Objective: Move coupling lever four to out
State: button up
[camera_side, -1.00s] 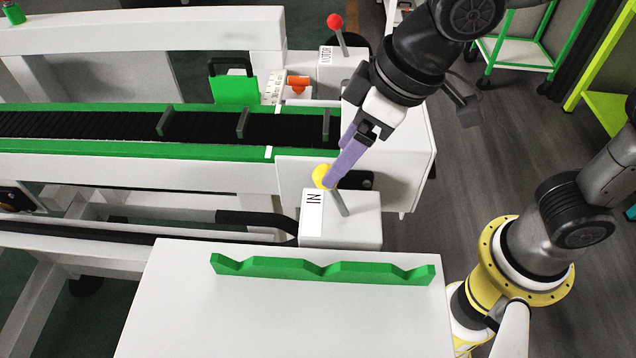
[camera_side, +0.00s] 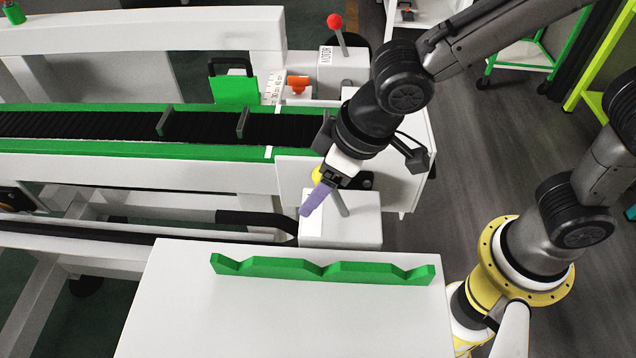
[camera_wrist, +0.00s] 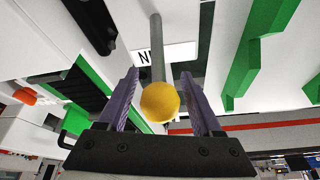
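A lever with a yellow ball knob (camera_side: 317,174) and a grey shaft (camera_side: 341,204) stands tilted on a white box (camera_side: 360,222) near the middle of the side view. In the wrist view the yellow knob (camera_wrist: 160,102) sits between the two purple fingers, with a gap on each side. The shaft runs up past a white label (camera_wrist: 172,52), of which an N shows. My gripper (camera_side: 309,207) is open around the knob; in the side view its fingers partly cover the knob and label.
A red-knobbed lever (camera_side: 335,21) stands on a box marked MOTOR behind. An orange handle (camera_side: 298,83) and green plate (camera_side: 234,89) are beside the black conveyor (camera_side: 80,125). A white table with a green notched rail (camera_side: 322,270) lies in front.

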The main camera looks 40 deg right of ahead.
grip_shut()
dwell(1.2)
